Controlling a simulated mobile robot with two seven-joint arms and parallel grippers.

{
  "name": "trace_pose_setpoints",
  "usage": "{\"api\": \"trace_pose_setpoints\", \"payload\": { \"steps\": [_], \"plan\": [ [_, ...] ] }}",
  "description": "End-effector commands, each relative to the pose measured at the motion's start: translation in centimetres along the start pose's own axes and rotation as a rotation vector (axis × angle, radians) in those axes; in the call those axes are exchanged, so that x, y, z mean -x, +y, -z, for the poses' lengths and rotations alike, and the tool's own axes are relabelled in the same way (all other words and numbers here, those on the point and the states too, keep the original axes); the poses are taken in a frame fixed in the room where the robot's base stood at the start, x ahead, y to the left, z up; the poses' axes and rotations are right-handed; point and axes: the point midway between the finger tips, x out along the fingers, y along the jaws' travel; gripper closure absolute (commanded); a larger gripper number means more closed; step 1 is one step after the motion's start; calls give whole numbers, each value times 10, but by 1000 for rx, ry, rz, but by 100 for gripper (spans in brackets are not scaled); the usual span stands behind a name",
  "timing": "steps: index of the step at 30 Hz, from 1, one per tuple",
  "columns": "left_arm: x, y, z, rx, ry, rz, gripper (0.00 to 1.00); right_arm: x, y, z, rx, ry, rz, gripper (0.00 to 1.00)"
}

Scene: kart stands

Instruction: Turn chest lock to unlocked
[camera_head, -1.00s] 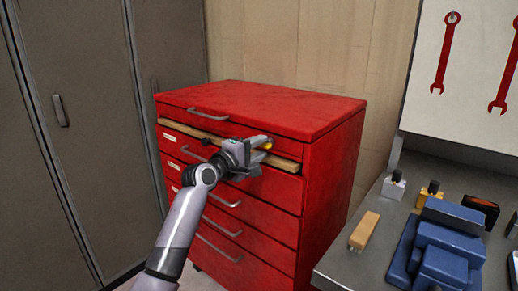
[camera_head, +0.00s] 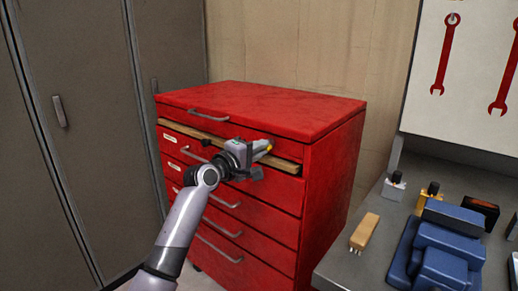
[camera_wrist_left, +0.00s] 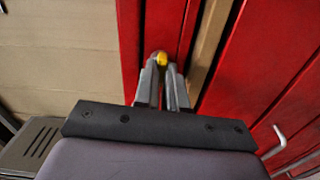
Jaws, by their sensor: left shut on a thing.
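The red chest (camera_head: 330,180) of drawers stands in the middle of the head view. The chest lock is a small yellow knob (camera_wrist_left: 161,58) on its front near the top right, also just visible in the head view (camera_head: 269,147). My left gripper (camera_head: 262,156) is at the upper front of the chest. In the left wrist view its two fingers (camera_wrist_left: 161,84) are shut on the yellow lock, one on each side. The fingers hide part of the lock, so its exact setting cannot be told. My right gripper is not in view.
A wooden strip (camera_head: 190,132) runs across the chest front below the top drawer. Metal handles (camera_head: 222,201) stick out from the drawers. Grey lockers (camera_head: 70,120) stand at the left. A workbench (camera_head: 335,272) with a brush (camera_head: 364,232) and a blue vise (camera_head: 440,250) is at the right.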

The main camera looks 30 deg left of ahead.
Motion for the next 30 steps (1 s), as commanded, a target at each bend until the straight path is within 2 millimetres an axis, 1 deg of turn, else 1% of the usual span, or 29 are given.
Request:
{"api": "trace_pose_setpoints", "payload": {
  "steps": [8, 30],
  "plan": [
    [0, 0, 0, -218, -1, 4, 100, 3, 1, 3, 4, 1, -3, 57],
    [0, 0, 1, -923, -2, 4, 100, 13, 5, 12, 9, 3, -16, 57]
  ]
}}
